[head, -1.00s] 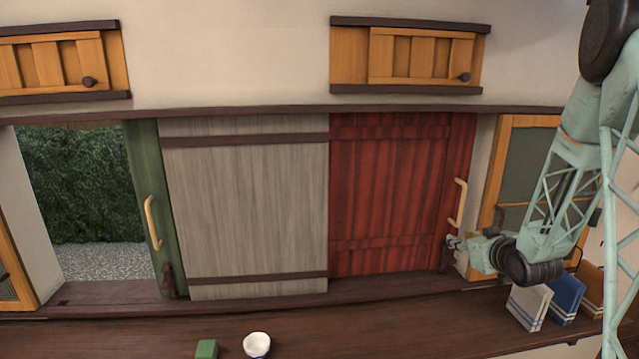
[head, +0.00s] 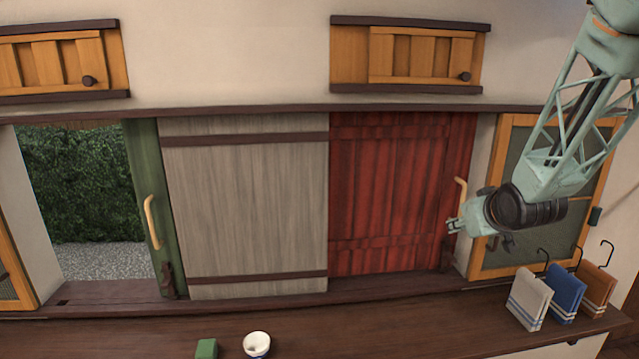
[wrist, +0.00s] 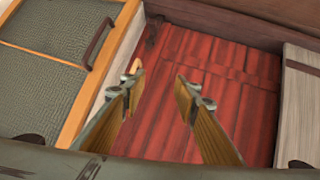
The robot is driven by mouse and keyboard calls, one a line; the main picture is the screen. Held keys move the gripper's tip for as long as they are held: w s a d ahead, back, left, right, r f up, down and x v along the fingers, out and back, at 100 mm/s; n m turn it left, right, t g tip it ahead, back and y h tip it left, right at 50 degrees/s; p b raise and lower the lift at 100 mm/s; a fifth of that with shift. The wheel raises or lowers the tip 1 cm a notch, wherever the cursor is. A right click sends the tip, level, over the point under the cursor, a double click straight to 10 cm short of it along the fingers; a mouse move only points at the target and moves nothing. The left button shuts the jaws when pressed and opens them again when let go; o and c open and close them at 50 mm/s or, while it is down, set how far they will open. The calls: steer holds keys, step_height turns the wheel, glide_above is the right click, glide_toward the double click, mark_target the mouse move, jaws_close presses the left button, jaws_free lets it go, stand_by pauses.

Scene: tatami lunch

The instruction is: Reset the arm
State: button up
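My gripper (head: 453,226) is at the right of the head view, in front of the right edge of the red sliding door (head: 395,190), near that door's pale handle (head: 459,203). In the wrist view my gripper (wrist: 158,90) has its two fingers apart with nothing between them, and the red door (wrist: 190,110) shows behind. A bit of the handle shows beside the left finger; whether they touch cannot be told.
A grey door (head: 245,205) and a green door (head: 150,210) stand left of the red one, beside an opening onto a hedge. The shelf (head: 390,325) below carries a white cup (head: 257,344), a green block (head: 206,349) and hanging cloths (head: 565,292) at right.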

steer(key=s+a+r+m+g, duration=0.15)
steer(key=s+a+r, duration=0.3)
steer(key=s, duration=0.75)
steer(key=s+a+r+g, duration=0.2)
steer(key=s+a+r, duration=0.25)
steer(key=s, duration=0.75)
steer(key=s+a+g, duration=0.2)
steer(key=s+a, duration=0.3)
steer(key=s, duration=0.9)
steer(key=s+a+g+y, duration=0.1)
steer(key=s+a, duration=0.4)
steer(key=s, duration=0.9)
steer(key=shift+s+f+g+b, duration=0.25)
steer(key=shift+s+g+b, duration=0.05)
steer(key=shift+g, duration=0.05)
